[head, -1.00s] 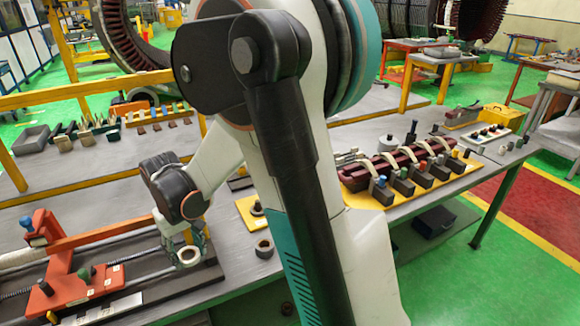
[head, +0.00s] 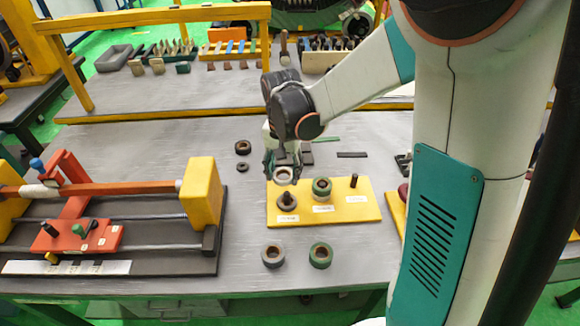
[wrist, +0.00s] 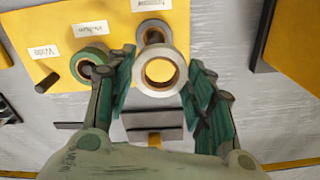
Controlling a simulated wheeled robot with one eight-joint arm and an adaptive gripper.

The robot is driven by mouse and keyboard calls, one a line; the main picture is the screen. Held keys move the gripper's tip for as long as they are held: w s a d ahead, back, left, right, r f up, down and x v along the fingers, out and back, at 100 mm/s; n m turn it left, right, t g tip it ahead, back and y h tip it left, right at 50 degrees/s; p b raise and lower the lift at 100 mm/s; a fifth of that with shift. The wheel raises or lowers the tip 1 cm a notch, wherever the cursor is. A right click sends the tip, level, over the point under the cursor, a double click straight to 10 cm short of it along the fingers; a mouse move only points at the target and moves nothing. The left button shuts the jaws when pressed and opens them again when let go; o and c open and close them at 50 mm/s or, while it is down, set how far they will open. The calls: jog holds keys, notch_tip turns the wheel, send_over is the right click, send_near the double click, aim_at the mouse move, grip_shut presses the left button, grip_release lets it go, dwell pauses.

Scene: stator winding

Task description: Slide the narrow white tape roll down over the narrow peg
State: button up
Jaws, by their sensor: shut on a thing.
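My gripper (head: 283,167) is shut on a white tape roll (head: 284,177), and the wrist view shows the roll (wrist: 160,76) between its fingers, its hole facing the camera. The yellow peg board (head: 362,208) lies below. Its left peg (head: 287,197) stands up through a grey roll at its base; in the wrist view this grey roll (wrist: 154,30) is partly behind the white one. The middle peg carries a green roll (head: 322,187). The right peg (head: 354,181) is bare. The white roll appears above the board, just behind the left peg; its exact height is unclear.
A grey-white roll (head: 272,255) and a green roll (head: 320,255) lie on the table in front of the board. Dark rings (head: 243,147) lie behind it to the left. A red and yellow winding fixture (head: 201,194) stands left. Bare table lies between fixture and board.

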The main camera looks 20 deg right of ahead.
aim_at(287, 193)
jog(key=shift+s+d+r+m, duration=0.1)
jog(key=shift+d+r+m, duration=0.05)
jog(key=shift+m, duration=0.4)
jog(key=shift+d+r+m, duration=0.1)
jog(key=shift+m, duration=0.45)
jog(key=m, duration=0.3)
jog(key=s+m, duration=0.1)
jog(key=shift+s+r, duration=0.1)
jog(key=shift+r, duration=0.25)
jog(key=shift+s+m, duration=0.1)
jog(key=shift+m, duration=0.6)
jog(key=shift+f, duration=0.1)
jog(key=shift+f+b, duration=2.7)
jog(key=shift+f, duration=0.85)
jog(key=o, duration=1)
jog(key=shift+o, duration=0.2)
jog(key=shift+r, duration=0.1)
notch_tip(287, 193, up, 12)
